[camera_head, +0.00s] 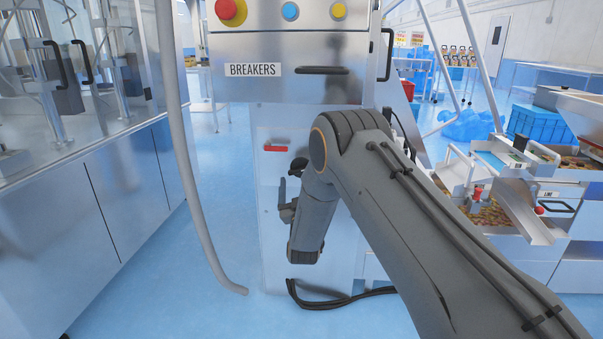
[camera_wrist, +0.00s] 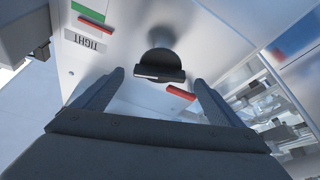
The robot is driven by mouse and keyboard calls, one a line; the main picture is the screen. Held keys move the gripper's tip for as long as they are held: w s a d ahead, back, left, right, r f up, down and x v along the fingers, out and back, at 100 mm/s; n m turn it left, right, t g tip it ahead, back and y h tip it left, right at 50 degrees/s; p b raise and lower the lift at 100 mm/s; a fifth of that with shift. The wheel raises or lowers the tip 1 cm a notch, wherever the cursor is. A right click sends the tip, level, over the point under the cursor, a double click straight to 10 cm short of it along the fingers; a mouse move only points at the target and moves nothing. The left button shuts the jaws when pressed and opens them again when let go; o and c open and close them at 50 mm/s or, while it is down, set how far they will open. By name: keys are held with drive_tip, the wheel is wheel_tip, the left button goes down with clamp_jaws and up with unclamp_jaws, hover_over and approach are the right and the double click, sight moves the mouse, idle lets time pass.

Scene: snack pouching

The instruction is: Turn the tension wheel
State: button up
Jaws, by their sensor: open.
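The tension wheel appears as a dark round knob (camera_wrist: 160,65) on a stem standing out from a pale metal panel in the wrist view. It also shows as a small dark shape (camera_head: 298,166) beside my arm in the head view. My gripper (camera_wrist: 158,82) is open, its two fingers apart on either side of the knob in the picture. I cannot tell whether they touch it. A TIGHT label (camera_wrist: 85,40), a green patch (camera_wrist: 88,12) and a red mark (camera_wrist: 97,25) are on the panel. A red bar (camera_wrist: 180,92) shows near the knob.
The BREAKERS cabinet (camera_head: 345,85) stands above the panel. A grey hose (camera_head: 178,130) hangs at its left and black cables (camera_head: 335,300) lie on the floor. Steel cabinets (camera_head: 90,200) line the left; a snack machine (camera_head: 500,195) and blue crate (camera_head: 540,125) are at right.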

sight(301, 172)
drive_tip(key=shift+x, duration=2.5)
drive_tip(key=shift+d, duration=0.15)
drive_tip(key=c, duration=1.1)
drive_tip(key=shift+o, duration=0.3)
drive_tip(key=shift+n, duration=0.5)
